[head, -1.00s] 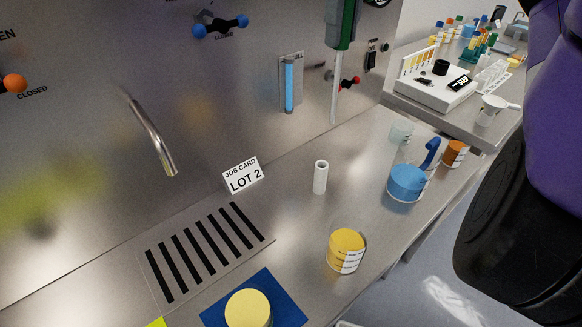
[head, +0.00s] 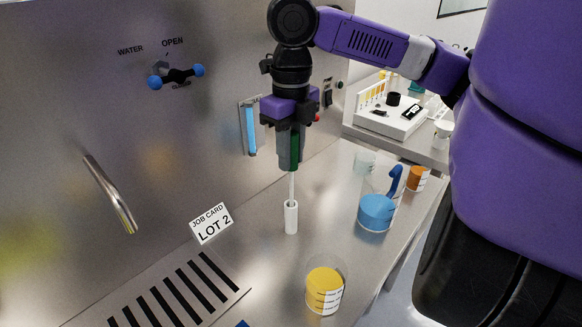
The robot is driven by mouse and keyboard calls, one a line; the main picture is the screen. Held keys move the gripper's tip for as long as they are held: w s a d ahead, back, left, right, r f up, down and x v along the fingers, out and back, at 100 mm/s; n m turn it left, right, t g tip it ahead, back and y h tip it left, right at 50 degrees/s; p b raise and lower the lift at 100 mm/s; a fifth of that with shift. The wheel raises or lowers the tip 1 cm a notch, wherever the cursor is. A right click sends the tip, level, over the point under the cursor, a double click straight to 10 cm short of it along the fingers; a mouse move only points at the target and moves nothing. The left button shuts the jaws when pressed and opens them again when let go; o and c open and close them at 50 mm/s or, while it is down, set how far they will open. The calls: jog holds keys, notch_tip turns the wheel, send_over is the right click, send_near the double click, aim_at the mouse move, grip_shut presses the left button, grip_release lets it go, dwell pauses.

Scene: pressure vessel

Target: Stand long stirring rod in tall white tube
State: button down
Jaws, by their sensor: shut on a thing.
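My gripper (head: 290,160) points down in the head view and is shut on the green handle of the stirring rod (head: 292,187). The rod hangs about upright, and its thin white shaft runs down from the fingers. The tall white tube (head: 291,218) stands upright on the steel bench directly below the gripper. The shaft meets the tube's mouth in the picture, and its lower end is out of sight. I cannot tell for sure whether the tip is inside the tube or behind its rim.
A beaker of yellow stuff (head: 325,290) stands in front of the tube. A beaker of blue stuff (head: 376,212) with a blue hooked piece stands to the right. The job card (head: 211,223) and slotted grate (head: 178,293) are to the left. A steel panel (head: 100,110) rises behind.

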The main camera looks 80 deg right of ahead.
jog(key=shift+f, duration=1.7)
jog(key=shift+f, duration=0.2)
jog(key=c, duration=1.2)
grip_release()
jog(key=shift+r, duration=0.15)
notch_tip(320, 180, up, 12)
jog(key=shift+r, duration=0.1)
jog(key=shift+s, duration=0.15)
